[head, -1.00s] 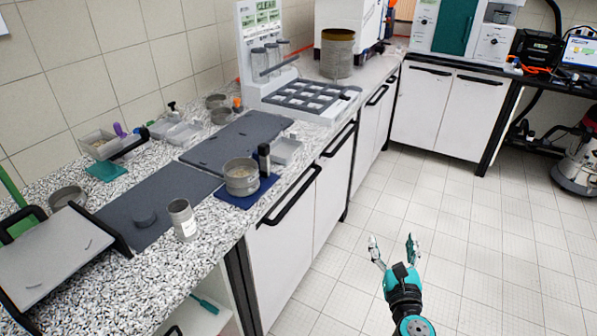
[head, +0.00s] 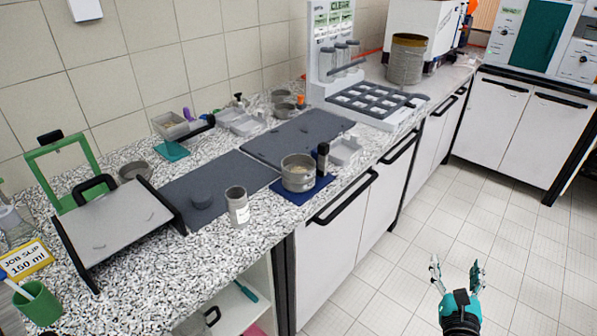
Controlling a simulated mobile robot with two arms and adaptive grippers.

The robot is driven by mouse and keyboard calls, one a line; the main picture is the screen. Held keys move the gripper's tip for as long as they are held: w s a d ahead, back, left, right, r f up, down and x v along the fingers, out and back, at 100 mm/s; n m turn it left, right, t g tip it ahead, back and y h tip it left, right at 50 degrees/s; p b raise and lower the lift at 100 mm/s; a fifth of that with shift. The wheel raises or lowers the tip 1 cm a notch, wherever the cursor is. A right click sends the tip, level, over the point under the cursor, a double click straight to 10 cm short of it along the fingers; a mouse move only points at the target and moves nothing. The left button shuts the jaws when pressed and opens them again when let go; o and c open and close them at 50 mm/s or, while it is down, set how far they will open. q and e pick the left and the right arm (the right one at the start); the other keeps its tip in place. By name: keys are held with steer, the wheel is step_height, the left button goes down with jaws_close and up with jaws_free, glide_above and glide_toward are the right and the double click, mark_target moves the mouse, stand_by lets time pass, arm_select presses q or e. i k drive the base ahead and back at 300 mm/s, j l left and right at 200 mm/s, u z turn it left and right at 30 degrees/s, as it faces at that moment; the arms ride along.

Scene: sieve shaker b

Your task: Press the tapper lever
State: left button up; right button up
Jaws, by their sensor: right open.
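I cannot pick out a tapper lever for certain. At the left end of the counter a green frame (head: 75,150) with a black knob on top stands behind a sloped grey plate (head: 112,222) with black side handles. A sieve stack (head: 407,60) with a yellowish rim stands at the back, in front of a white machine (head: 424,22). My right gripper (head: 457,264) is open and empty, over the floor at the lower right, well apart from the counter. My left gripper is out of view.
The speckled counter (head: 150,283) holds dark mats, a sieve pan (head: 298,173) on a blue pad, a metal cup (head: 237,207), a grey rack (head: 375,103), a job slip (head: 26,260) and a green cup (head: 38,303). The tiled floor (head: 410,210) beside the cabinets is clear.

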mark_target(323, 147)
steer(key=i+l+u, duration=0.1)
steer(key=u, duration=0.35)
steer(key=i+l+u, duration=0.15)
steer(key=u, duration=0.3)
steer(key=i+l, duration=0.05)
